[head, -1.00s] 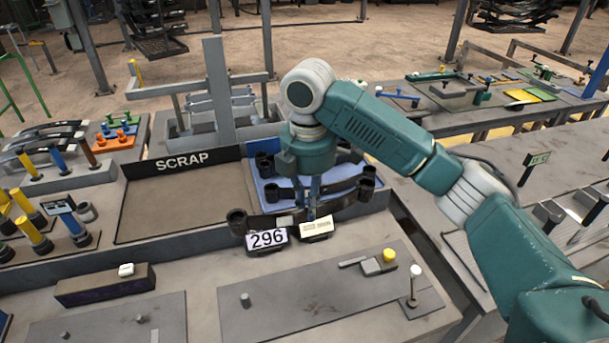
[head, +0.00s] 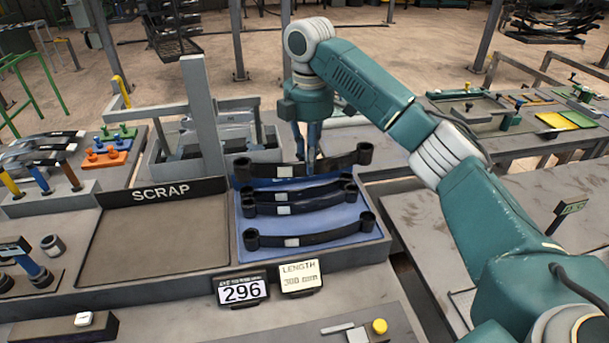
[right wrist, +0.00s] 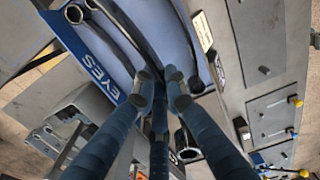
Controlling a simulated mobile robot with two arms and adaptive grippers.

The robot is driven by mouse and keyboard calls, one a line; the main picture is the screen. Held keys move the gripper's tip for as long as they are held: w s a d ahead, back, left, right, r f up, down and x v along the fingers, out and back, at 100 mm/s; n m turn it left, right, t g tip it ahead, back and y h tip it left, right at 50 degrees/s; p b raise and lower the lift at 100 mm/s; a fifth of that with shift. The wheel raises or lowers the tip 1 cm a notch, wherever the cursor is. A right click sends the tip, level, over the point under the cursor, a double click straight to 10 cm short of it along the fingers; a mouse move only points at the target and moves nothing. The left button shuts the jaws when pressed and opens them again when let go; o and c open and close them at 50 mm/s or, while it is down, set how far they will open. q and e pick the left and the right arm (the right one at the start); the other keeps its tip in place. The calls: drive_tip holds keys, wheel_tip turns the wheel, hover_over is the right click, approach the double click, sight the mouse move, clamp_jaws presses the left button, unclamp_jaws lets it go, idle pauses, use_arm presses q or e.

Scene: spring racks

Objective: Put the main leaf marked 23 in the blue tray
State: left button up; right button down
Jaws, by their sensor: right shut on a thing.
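My right gripper (head: 307,165) is shut on a dark curved leaf with an eye at each end (head: 342,162), at the back edge of the blue tray (head: 300,258). The leaf also shows between the fingers (right wrist: 160,78) in the right wrist view. I cannot tell whether it touches the tray or hangs just above it. Two more leaves (head: 325,195) lie close together mid-tray, and one (head: 330,233) lies at the front. Their pale labels are too small to read, so I cannot make out 23. My left gripper is not in view.
The empty SCRAP tray (head: 150,240) lies left of the blue tray. A display reading 296 (head: 242,291) and a LENGTH card (head: 299,278) stand in front. A grey upright fixture (head: 200,110) stands behind. Another bench (head: 500,240) is at right.

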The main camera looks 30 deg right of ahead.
wheel_tip(320, 180, down, 13)
drive_tip(key=p, duration=0.3)
drive_tip(key=shift+a, duration=0.1)
wheel_tip(320, 180, down, 4)
drive_tip(key=shift+r+p, duration=0.15)
drive_tip(key=shift+p, duration=0.45)
drive_tip(key=shift+f, duration=0.45)
drive_tip(key=shift+f, duration=0.1)
drive_tip(key=c, duration=1.9)
unclamp_jaws()
drive_tip(key=shift+s+f, duration=0.1)
drive_tip(key=shift+o, duration=0.5)
